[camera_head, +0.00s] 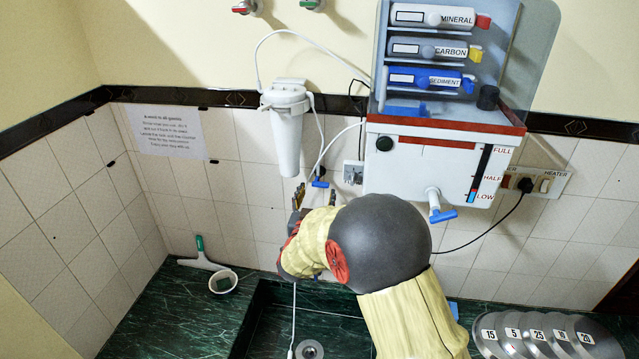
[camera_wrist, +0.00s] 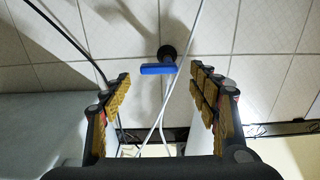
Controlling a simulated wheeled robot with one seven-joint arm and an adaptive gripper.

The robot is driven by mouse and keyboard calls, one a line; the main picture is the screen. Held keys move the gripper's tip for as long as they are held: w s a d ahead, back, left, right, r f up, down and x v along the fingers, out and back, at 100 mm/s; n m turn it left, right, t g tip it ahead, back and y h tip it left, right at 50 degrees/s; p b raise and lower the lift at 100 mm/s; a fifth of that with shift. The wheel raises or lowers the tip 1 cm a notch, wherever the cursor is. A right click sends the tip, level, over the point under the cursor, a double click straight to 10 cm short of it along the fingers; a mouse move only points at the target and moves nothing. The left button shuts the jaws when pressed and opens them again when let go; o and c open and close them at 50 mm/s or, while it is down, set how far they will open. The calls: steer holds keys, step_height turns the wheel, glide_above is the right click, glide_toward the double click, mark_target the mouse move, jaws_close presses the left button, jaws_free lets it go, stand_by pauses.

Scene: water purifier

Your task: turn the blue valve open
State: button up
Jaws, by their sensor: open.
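The blue valve (camera_head: 320,181) is a small blue handle on the tiled wall, below the white filter housing and beside white tubes. In the wrist view the blue valve (camera_wrist: 158,69) is a flat bar lying crosswise in front of a dark round fitting. My gripper (camera_head: 316,195) is just below and in front of the valve in the head view, partly hidden by my arm. In the wrist view my gripper (camera_wrist: 160,77) is open, with yellow-padded fingers on either side of the valve's line. The handle appears beyond the fingertips; contact cannot be seen.
White tubing (camera_wrist: 180,75) crosses near the valve and between the fingers. A white filter housing (camera_head: 288,130) hangs above left. The purifier (camera_head: 445,155) with a blue-handled tap (camera_head: 443,214) is at right.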

mark_target(320, 186)
steer(key=w, duration=0.2)
steer(key=w+d+p, duration=0.1)
steer(key=w, duration=0.2)
steer(key=shift+w+d, duration=0.15)
steer(key=shift+w, duration=0.15)
steer(key=shift+c, duration=1.2)
steer(key=c, duration=1)
